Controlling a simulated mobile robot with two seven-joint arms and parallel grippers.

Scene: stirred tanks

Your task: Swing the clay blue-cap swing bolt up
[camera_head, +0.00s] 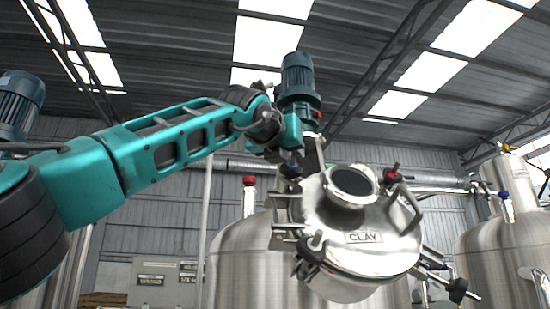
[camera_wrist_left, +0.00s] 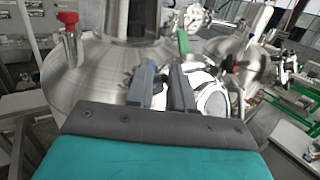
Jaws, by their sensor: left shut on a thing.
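The clay tank's round steel lid (camera_head: 350,255) carries a CLAY label (camera_head: 363,237) and a short open neck (camera_head: 350,185). A bolt with a dark blue cap (camera_head: 290,170) shows at the lid's upper left, right below my left gripper (camera_head: 300,152). In the left wrist view, the two dark fingers of my left gripper (camera_wrist_left: 162,88) stand close together over the steel tank. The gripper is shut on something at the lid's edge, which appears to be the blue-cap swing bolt. The fingers and wrist hide most of the held part. My right gripper is not in view.
A red-capped bolt (camera_head: 392,172) stands at the lid's upper right, and black-capped ones (camera_head: 458,290) stick out lower down. A curved handle (camera_head: 405,210) juts from the lid. A second tank (camera_head: 505,245) stands at the right. The air above the lid's right side is free.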

